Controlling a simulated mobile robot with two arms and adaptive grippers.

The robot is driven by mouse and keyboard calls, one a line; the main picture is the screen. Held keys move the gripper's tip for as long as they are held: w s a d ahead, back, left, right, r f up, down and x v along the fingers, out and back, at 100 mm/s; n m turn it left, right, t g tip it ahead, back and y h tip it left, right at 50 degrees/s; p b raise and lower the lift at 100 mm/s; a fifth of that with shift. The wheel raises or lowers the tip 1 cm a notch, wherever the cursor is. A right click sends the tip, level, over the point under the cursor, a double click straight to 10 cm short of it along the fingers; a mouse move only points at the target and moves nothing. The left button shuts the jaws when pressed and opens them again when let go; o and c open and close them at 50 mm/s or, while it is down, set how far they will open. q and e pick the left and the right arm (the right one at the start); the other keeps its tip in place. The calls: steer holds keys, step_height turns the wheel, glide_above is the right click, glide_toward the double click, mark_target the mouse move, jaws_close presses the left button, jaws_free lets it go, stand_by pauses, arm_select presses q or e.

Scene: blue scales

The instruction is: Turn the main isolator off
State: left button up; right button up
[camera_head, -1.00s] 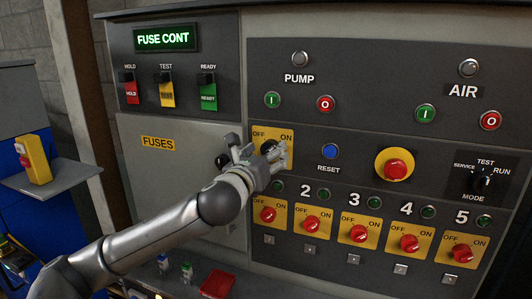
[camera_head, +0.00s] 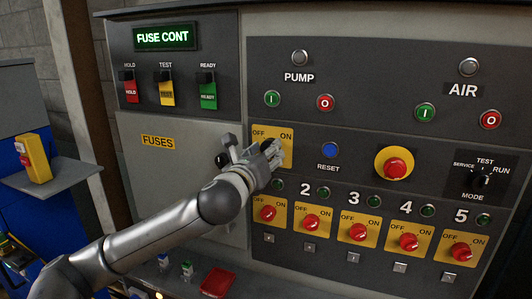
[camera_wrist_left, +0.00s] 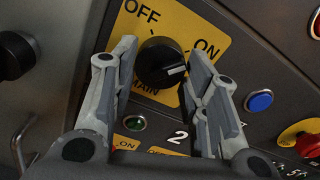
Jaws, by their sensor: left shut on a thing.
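The main isolator is a round black knob (camera_wrist_left: 160,62) on a yellow plate (camera_head: 287,137) marked OFF, ON and MAIN. Its white mark points right, toward the ON side in the left wrist view. My left gripper (camera_head: 270,152) is at this plate, and its grey fingers stand on both sides of the knob, shut on it. In the head view the fingers hide the knob and much of the plate. My right gripper is not in view.
A black handle on the FUSES door (camera_head: 222,161) is close to my left gripper. A blue RESET button (camera_head: 330,150) is to the right. Several red rotary switches (camera_head: 312,222) sit below. A red emergency button (camera_head: 395,168) is farther right.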

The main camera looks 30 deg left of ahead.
arm_select(q)
steer(key=n+p, duration=0.2)
steer(key=n, duration=1.4)
steer(key=shift+p, duration=0.4)
steer(key=shift+n, duration=0.5)
steer(key=o, duration=1)
steer(key=shift+s, duration=0.1)
steer(key=v, duration=0.7)
steer(key=shift+s+d, duration=0.1)
steer(key=shift+s, duration=0.05)
